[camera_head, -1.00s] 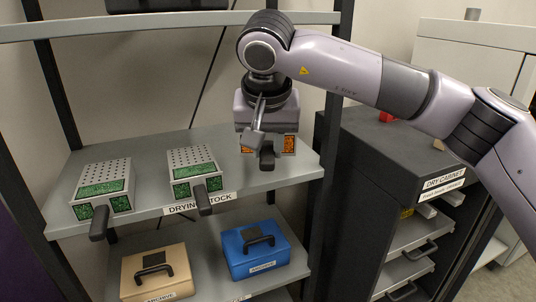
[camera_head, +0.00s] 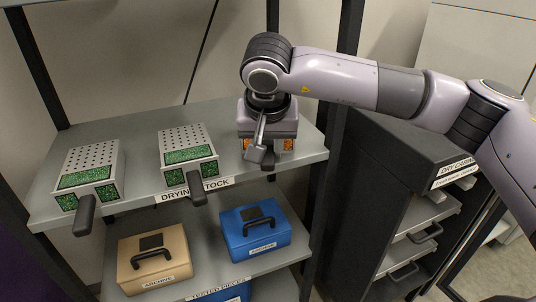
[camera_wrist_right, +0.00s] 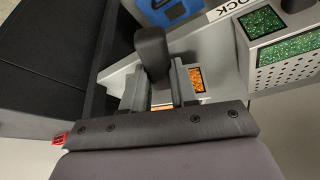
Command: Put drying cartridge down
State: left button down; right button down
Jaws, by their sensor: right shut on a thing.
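My right gripper (camera_head: 262,142) is shut on a drying cartridge (camera_head: 287,145) with orange windows and a dark handle, at the right end of the drying stock shelf (camera_head: 232,176). The gripper covers most of the cartridge from above. In the right wrist view the gripper fingers (camera_wrist_right: 157,90) straddle the dark handle (camera_wrist_right: 153,50), and an orange window (camera_wrist_right: 195,80) shows beside them. I cannot tell whether the cartridge's underside touches the shelf. My left gripper is not in view.
Two cartridges with green windows, a left one (camera_head: 88,178) and a middle one (camera_head: 188,156), stand on the same shelf with handles facing front. A tan case (camera_head: 153,258) and a blue case (camera_head: 255,232) sit on the shelf below. A dark dry cabinet (camera_head: 385,180) stands right.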

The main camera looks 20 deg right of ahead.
notch_tip(320, 180, down, 3)
jog(key=shift+w+r, duration=0.1)
jog(key=shift+r, duration=0.05)
jog(key=c, duration=0.9)
grip_release()
jog(key=shift+r, duration=0.1)
jog(key=v, duration=1.2)
